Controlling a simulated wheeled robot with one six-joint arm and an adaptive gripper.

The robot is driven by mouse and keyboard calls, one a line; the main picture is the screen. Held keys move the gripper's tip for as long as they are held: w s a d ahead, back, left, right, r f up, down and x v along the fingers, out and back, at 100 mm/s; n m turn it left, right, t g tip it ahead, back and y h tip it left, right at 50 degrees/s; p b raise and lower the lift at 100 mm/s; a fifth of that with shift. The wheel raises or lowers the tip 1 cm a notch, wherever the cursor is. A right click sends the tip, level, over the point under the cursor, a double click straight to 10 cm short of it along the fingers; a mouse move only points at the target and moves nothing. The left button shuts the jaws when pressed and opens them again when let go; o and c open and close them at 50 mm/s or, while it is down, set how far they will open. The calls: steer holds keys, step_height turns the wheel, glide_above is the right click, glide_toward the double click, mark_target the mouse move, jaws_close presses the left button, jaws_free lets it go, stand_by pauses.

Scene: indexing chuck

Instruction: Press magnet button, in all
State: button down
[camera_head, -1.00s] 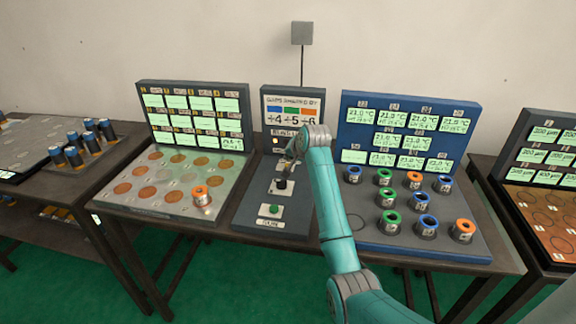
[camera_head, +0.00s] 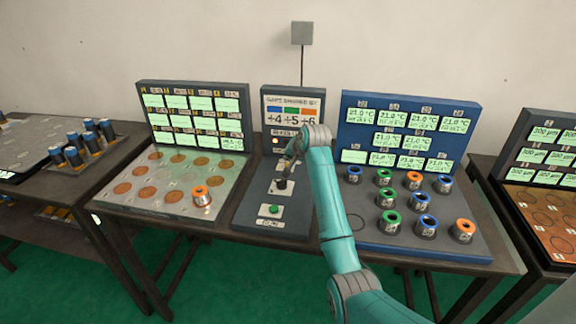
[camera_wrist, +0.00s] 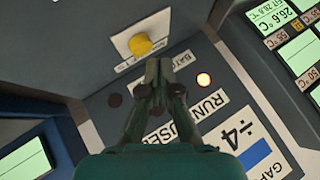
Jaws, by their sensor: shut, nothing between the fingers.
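A yellow button (camera_wrist: 140,45) sits on a white plate on the grey console, at the top of the wrist view. A small label is beside it, too unclear to read fully. My gripper (camera_wrist: 158,70) is shut and empty, its tips close to the button's right and lower side in that view. I cannot tell whether they touch anything.
A green button (camera_head: 273,210) is nearer on the same console. A lit lamp (camera_wrist: 204,79) is on the upright panel beside dark lamps. A blue board (camera_head: 345,106) with several colored rings stands right.

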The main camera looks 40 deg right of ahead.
steer(key=shift+f, duration=0.15)
steer(key=shift+f, duration=0.25)
steer(key=shift+f, duration=0.5)
stand_by(1.1)
steer(key=shift+r, duration=0.9)
steer(key=shift+r, duration=0.1)
steer(key=shift+r, duration=2.4)
steer(key=shift+s, duration=0.1)
